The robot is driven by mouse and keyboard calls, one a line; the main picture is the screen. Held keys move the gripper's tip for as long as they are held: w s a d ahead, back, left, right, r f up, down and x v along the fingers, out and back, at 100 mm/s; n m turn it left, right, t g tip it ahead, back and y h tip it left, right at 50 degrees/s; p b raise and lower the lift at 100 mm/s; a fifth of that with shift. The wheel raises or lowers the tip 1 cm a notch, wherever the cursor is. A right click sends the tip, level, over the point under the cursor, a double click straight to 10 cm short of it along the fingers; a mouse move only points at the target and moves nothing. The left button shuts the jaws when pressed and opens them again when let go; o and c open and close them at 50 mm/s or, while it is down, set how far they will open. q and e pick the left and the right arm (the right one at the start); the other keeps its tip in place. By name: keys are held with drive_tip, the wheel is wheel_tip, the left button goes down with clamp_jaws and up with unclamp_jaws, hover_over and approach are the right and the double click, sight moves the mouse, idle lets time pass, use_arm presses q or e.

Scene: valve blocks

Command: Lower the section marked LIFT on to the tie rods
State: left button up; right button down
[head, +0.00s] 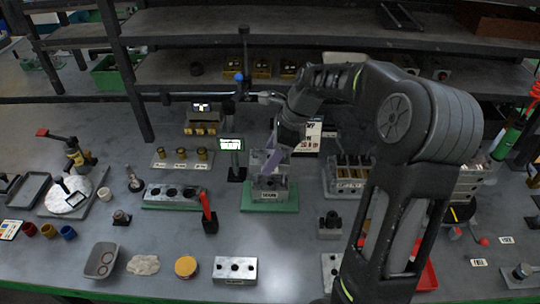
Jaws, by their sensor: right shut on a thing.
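My right gripper (275,160) reaches down from the upper right and is shut on a grey metal section (258,160) above the block stack at the centre. The stack is a grey block (269,184) with a pale label on its front, standing on a green base (269,207). The gripper fingers hide part of the held section. I cannot tell whether it touches the block below, and the tie rods cannot be made out. I cannot read the word LIFT on any section. My left gripper is not in view.
A small screen on a post (231,144) stands just left of the stack, with a red-handled tool (208,213) nearer the front. A long block on a green base (172,193) lies further left. A grey block with holes (235,269) lies in front. Shelves (190,68) cross the back.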

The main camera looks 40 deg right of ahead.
drive_tip(key=shift+f+b, duration=1.05)
drive_tip(key=shift+f, duration=0.8)
drive_tip(key=shift+c, duration=2.4)
unclamp_jaws()
drive_tip(key=v, duration=0.8)
